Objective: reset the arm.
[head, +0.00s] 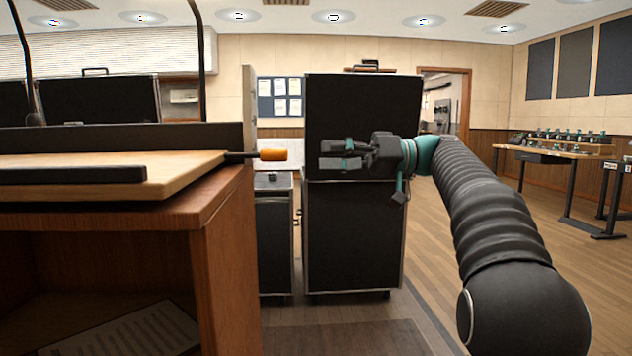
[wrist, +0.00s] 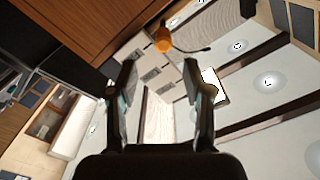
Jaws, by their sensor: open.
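My gripper (head: 324,156) is at the end of my arm in the middle of the head view, pointing left in front of a tall black case. Its two fingers are apart, one above the other, with nothing seen between them. In the wrist view my gripper (wrist: 160,72) also shows open and empty, with one finger on each side. An orange foam-like tip (head: 273,154) on a thin dark stem sticks out from the desk, left of my fingertips and apart from them. The orange tip (wrist: 163,39) also shows beyond the fingers in the wrist view.
A wooden desk (head: 222,250) fills the left, its edge near my gripper's left. The tall black case (head: 352,235) stands behind my gripper, with a lower black case (head: 273,240) beside it. A workbench (head: 560,151) stands far right. Wooden floor is open between.

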